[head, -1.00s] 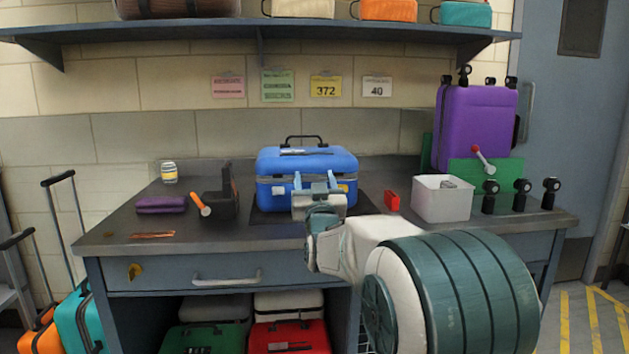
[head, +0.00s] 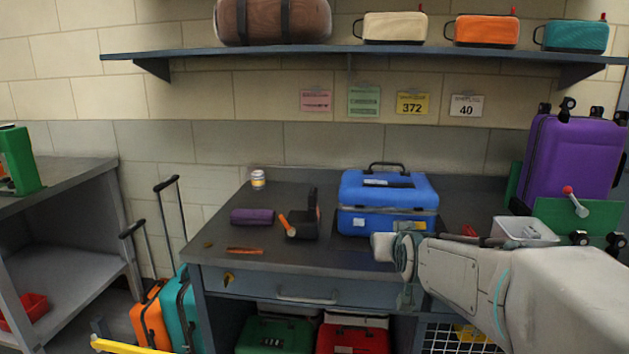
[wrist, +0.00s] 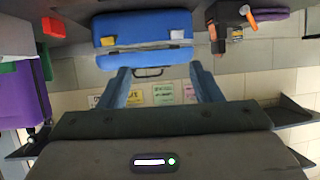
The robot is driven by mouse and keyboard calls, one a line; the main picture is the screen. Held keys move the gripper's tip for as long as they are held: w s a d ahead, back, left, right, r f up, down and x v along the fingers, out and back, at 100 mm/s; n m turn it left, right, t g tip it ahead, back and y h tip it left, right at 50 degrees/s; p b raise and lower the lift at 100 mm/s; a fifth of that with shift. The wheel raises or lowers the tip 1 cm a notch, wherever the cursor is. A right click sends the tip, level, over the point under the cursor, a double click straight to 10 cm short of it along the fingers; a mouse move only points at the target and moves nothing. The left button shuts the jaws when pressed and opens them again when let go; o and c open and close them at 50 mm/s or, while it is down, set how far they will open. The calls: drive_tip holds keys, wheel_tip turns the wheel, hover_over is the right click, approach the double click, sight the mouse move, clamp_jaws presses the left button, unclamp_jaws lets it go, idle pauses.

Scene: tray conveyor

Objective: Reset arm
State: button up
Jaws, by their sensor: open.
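My gripper (wrist: 165,88) is open and empty in the wrist view, its two blue-grey fingers spread apart. Beyond the fingers, the wrist view shows a blue case (wrist: 143,27), upside down in that picture. In the head view my pale arm reaches in from the right, and its wrist end is just in front of the lower right of the blue case (head: 388,195). The fingers are hard to make out in the head view. The case stands shut on the workbench (head: 350,262), with its handle up.
A purple case (head: 570,160) and a white bin (head: 524,231) are at the bench's right. A black holder with an orange-handled tool (head: 304,222), a purple pouch (head: 252,216) and a jar (head: 258,180) are at left. A shelf (head: 350,55) with several bags hangs above.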

drive_tip(key=s+r+g+p, duration=0.2)
drive_tip(key=s+g+p, duration=0.3)
drive_tip(key=s, duration=0.8)
drive_tip(key=s+a+r+g+p, duration=0.1)
drive_tip(key=s+g+p, duration=0.4)
drive_tip(key=s+p, duration=0.5)
drive_tip(key=shift+s+r+p, duration=0.3)
drive_tip(key=shift+s+r, duration=0.55)
drive_tip(key=shift+s, duration=0.6)
drive_tip(key=shift+a, duration=0.1)
